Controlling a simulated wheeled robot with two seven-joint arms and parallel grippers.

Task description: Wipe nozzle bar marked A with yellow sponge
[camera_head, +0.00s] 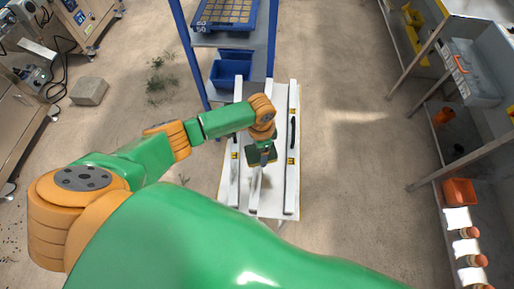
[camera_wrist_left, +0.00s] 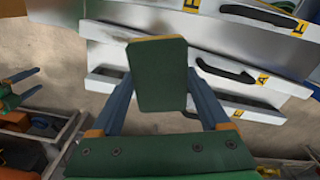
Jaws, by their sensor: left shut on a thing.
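The sponge (camera_wrist_left: 157,76) has a dark green face towards the wrist camera and a thin yellow edge at its far side. My left gripper (camera_wrist_left: 160,95) is shut on it, one blue finger at each side. In the head view, my left gripper (camera_head: 262,155) is over the white table.
Other white bars lie alongside, including the right bar (camera_head: 292,130) in the head view. A blue rack (camera_head: 271,45) with a blue bin (camera_head: 230,70) stands beyond the table. Shelving with an orange bin (camera_head: 460,191) is at right. Floor right of the table is clear.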

